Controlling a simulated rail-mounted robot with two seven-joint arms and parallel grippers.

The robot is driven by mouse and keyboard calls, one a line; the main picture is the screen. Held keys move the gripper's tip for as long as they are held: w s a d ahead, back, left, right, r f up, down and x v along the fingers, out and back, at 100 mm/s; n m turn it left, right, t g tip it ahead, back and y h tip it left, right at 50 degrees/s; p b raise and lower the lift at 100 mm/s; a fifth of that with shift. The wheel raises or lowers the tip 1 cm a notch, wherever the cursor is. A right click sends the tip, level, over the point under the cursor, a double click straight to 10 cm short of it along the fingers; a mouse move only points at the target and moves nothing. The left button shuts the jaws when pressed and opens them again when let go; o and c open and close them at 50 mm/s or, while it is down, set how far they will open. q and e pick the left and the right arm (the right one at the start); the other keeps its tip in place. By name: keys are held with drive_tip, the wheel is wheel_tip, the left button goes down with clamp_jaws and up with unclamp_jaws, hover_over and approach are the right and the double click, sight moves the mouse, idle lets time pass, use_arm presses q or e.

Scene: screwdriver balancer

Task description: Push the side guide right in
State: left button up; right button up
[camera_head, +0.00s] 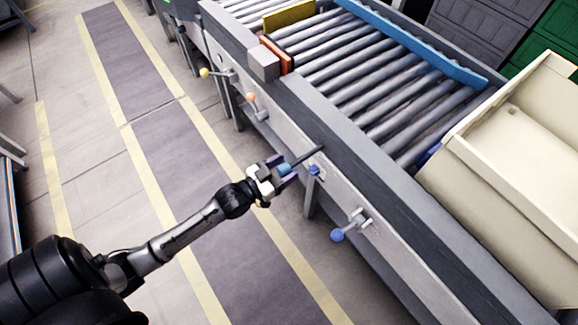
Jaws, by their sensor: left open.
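The side guide, apparently the long blue bar (415,45), lies along the far side of the roller conveyor. A grey rod (308,156) sticks out of the conveyor's near side frame, with a blue knob (285,169) at its outer end. My left gripper (280,172) is open at this knob, its purple-tipped fingers on either side of it. I cannot tell if the fingers touch it. My right gripper is not in view.
Levers with a yellow knob (205,73), an orange knob (251,98) and a blue knob (337,235) stick out from the frame. A small blue piece (314,170) sits just below the rod. A beige crate (520,150) stands on the conveyor at right. The floor at left is clear.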

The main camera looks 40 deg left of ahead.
use_arm(q)
drive_tip(key=shift+x, duration=0.85)
